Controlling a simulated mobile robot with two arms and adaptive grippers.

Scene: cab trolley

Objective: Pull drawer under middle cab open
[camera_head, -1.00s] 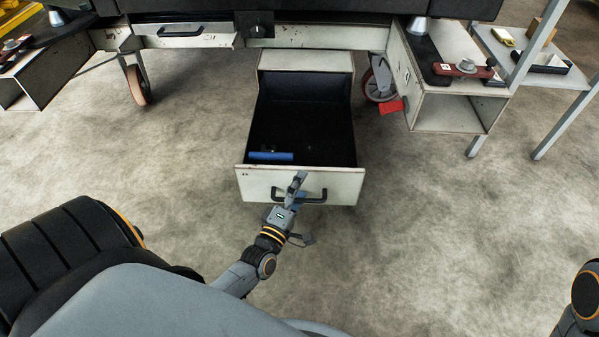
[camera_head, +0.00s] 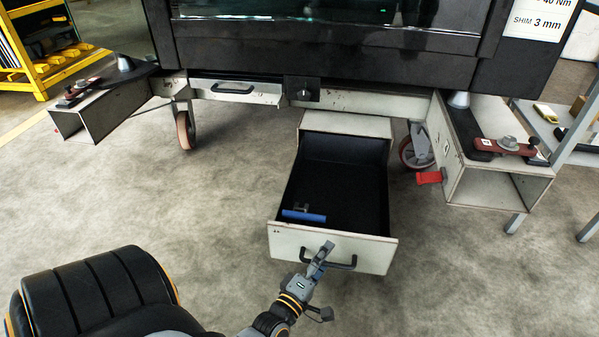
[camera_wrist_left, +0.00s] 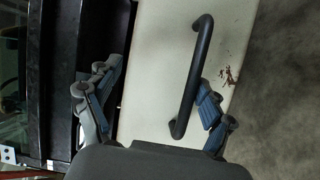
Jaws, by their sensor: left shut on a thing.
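The drawer (camera_head: 331,246) under the middle of the cab trolley stands pulled out, with a pale front and a dark inside. A blue object (camera_head: 304,216) lies in it near the front left. The dark bar handle (camera_head: 343,265) is on the drawer front. My left gripper (camera_head: 320,262) is at the handle's left part, shut on it. In the left wrist view, the handle (camera_wrist_left: 194,75) crosses the pale front between the two fingers (camera_wrist_left: 158,98); the exact contact is hard to see. My right gripper is out of view.
The black cab (camera_head: 330,52) overhangs the drawer. Caster wheels (camera_head: 185,130) stand on both sides. The floor in front is clear.

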